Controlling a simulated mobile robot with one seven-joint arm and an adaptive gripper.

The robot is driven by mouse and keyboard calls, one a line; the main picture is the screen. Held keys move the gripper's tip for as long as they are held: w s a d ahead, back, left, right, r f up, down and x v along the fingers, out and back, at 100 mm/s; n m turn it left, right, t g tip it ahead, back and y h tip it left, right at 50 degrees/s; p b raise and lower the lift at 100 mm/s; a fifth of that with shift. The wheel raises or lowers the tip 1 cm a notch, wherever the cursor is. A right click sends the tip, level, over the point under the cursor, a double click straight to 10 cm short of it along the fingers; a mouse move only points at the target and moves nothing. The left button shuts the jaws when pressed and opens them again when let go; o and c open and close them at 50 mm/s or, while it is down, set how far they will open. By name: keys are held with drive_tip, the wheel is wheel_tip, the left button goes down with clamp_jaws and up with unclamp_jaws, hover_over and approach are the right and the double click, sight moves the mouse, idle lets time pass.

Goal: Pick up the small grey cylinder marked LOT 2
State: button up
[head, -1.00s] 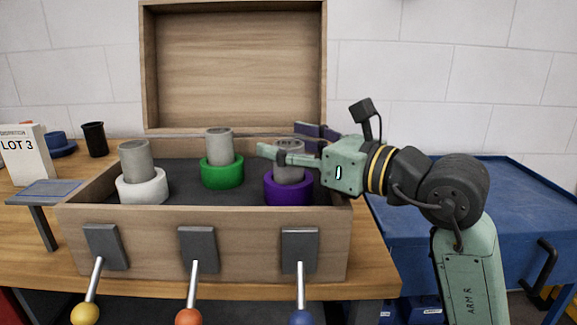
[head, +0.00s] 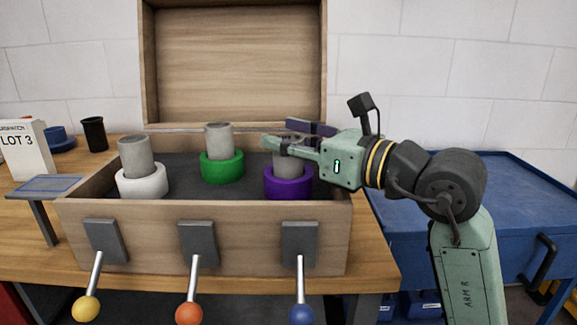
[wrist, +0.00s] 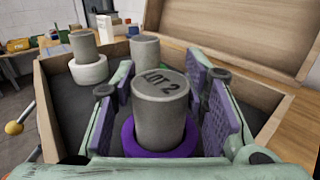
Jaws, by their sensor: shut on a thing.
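The small grey cylinder marked LOT 2 (wrist: 160,100) stands upright in the purple ring (wrist: 150,150) at the right end of the wooden box. In the head view the cylinder (head: 290,164) is partly hidden by a finger, and the purple ring (head: 288,183) shows below it. My gripper (head: 288,146) reaches in from the right. In the wrist view its purple pads stand on both sides of the cylinder, and my gripper (wrist: 163,112) is shut on it. The cylinder's lower end is hidden inside the ring.
Other grey cylinders stand in a green ring (head: 222,167) and a white ring (head: 142,181). The box's front wall (head: 150,237) carries levers with coloured knobs, and its lid (head: 236,65) stands open behind.

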clamp_jaws()
drive_tip(key=shift+r, duration=0.1)
